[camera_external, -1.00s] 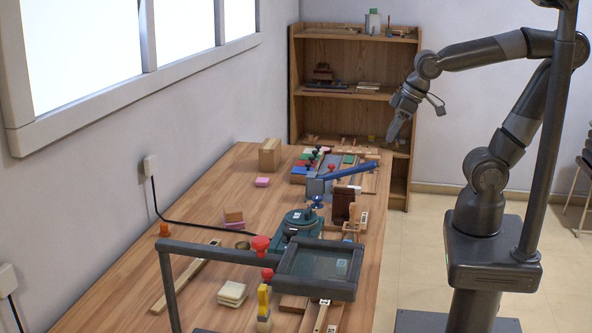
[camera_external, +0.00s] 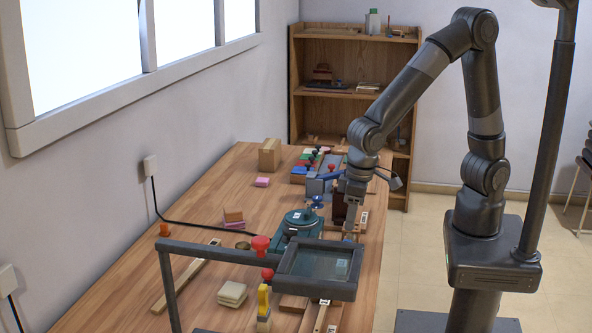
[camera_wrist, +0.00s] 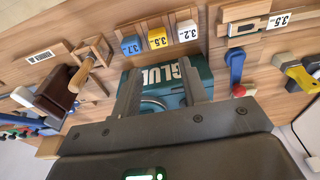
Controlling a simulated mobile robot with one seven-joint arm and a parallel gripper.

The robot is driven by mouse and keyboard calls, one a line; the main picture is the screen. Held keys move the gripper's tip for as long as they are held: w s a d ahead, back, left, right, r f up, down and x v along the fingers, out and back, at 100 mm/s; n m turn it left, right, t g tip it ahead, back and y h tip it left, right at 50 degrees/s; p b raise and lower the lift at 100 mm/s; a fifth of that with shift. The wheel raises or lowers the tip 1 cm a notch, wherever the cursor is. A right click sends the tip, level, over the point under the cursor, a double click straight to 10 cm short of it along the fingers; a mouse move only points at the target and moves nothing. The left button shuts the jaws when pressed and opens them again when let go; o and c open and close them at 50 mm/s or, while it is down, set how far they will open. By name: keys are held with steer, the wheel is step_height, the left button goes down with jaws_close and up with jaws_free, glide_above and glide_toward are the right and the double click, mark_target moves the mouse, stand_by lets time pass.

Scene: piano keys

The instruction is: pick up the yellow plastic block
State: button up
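The yellow plastic block (camera_wrist: 157,37) is a small cube with a printed label, near the top middle of the wrist view. It sits in a row between a blue block (camera_wrist: 131,45) and a whitish block (camera_wrist: 187,30). My gripper (camera_wrist: 163,76) is open and empty, its two fingers spread over a teal glue machine (camera_wrist: 206,72). The yellow block lies just beyond the fingertips, untouched. In the external view my gripper (camera_external: 350,232) points down at the right side of the workbench; I cannot make out the yellow block there.
A wooden clamp-like piece (camera_wrist: 92,66) and a dark brown block (camera_wrist: 54,90) stand beside the row. A blue-handled tool (camera_wrist: 236,66) lies on the other side. A grey framed panel (camera_external: 318,266) stands nearer the camera.

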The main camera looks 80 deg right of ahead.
steer(key=f, duration=0.7)
steer(key=w+f, duration=0.1)
steer(key=f, duration=0.2)
steer(key=shift+d+f, duration=0.15)
steer(key=shift+f, duration=0.25)
steer(key=shift+c, duration=0.4)
steer(key=c, duration=0.6)
steer(key=shift+r, duration=0.1)
steer(key=shift+c, duration=0.2)
